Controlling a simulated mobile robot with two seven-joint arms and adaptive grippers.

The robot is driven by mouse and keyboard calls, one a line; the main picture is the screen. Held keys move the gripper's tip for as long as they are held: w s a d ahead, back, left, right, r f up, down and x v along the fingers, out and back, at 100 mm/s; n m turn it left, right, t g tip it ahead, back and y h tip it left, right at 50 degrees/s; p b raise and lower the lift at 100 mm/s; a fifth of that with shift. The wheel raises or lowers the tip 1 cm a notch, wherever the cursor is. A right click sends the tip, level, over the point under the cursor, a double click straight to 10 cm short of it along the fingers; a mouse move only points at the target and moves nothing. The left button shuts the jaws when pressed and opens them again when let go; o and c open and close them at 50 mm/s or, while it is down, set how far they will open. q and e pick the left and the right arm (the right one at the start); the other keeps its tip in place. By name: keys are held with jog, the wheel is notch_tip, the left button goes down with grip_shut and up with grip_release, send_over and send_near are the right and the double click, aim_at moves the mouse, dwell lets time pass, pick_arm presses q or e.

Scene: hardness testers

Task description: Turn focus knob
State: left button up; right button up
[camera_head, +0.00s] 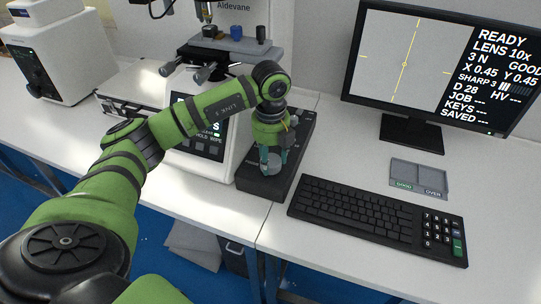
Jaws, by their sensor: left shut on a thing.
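My left gripper (271,160) comes down from above onto a black control box (258,186) beside the hardness tester (196,150). Its fingers are shut on a grey round knob (278,157) on top of the box, which I take to be the focus knob. The fingers and wrist hide part of the knob. The monitor (440,60) shows a grey picture with a yellow crosshair and reads READY, LENS 10x, 3 N, GOOD, SHARP 3 and D 28. My right gripper is not in view.
A black keyboard (375,212) with a number pad lies just right of the control box. A grey tray (418,178) marked GOOD and OVER lies behind it. The tester's stage and turret stand at the back. Another white machine (60,60) is at far left.

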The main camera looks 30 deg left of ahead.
aim_at(273, 161)
pick_arm(q)
jog(key=n, duration=0.4)
jog(key=shift+s+d+f+p, duration=0.2)
jog(key=shift+d+f+p, duration=0.05)
jog(key=shift+p, duration=0.1)
jog(key=shift+n, duration=1.8)
jog(key=shift+d+p, duration=0.1)
jog(key=shift+p, duration=0.2)
jog(key=o, duration=1.1)
jog(key=shift+w, duration=0.15)
jog(key=shift+r+n, duration=0.1)
jog(key=shift+n, duration=0.2)
jog(key=shift+r, duration=0.1)
jog(key=shift+r, duration=0.2)
notch_tip(273, 161, up, 7)
